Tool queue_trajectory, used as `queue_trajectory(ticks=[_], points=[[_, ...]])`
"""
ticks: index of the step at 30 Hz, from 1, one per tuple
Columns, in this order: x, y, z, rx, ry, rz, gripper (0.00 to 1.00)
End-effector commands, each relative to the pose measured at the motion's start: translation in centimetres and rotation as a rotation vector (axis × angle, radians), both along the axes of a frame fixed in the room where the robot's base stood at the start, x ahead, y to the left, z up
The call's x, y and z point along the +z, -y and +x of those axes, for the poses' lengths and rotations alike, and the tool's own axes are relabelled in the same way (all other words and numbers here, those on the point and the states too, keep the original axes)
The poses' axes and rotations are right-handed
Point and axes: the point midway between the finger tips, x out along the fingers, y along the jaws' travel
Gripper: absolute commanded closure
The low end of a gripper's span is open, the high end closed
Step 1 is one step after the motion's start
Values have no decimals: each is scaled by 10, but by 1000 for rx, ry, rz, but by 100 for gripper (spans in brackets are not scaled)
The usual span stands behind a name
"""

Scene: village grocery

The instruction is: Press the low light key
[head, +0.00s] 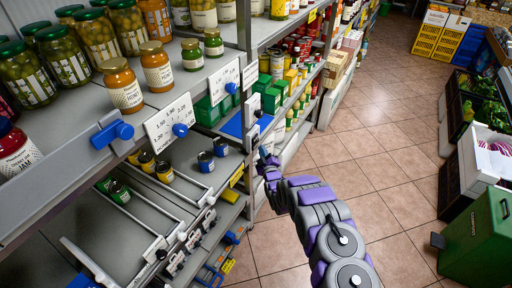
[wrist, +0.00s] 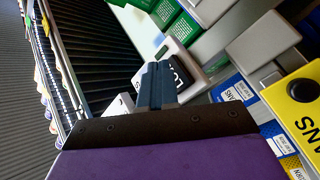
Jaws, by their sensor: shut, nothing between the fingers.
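In the wrist view a black key (wrist: 179,72) with white letters, of which "LO" can be read, sits on a pale switch box (wrist: 186,58). My gripper (wrist: 154,68) is shut and empty, and its fingers cover part of the key. I cannot tell whether the fingertips touch it. In the head view my gripper (head: 264,153) is at the shelf post, just below a pale box (head: 252,106) fixed there. The lettering of the key is too small to read in that view.
A yellow plate with a black round button (wrist: 302,90) is at the right of the wrist view. Shelves with jars (head: 125,86) and a blue clamp (head: 111,131) stand on the left. A green bin (head: 480,238) stands at the right. The tiled aisle (head: 365,150) between is clear.

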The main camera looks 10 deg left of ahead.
Motion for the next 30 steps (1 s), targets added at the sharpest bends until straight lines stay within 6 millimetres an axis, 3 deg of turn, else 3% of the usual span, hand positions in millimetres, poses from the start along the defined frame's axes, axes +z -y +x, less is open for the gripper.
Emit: queue_trajectory(ticks=[18,30], points=[[0,50,-17,-2,1,0,100],[0,54,-20,-1,-1,0,100]])
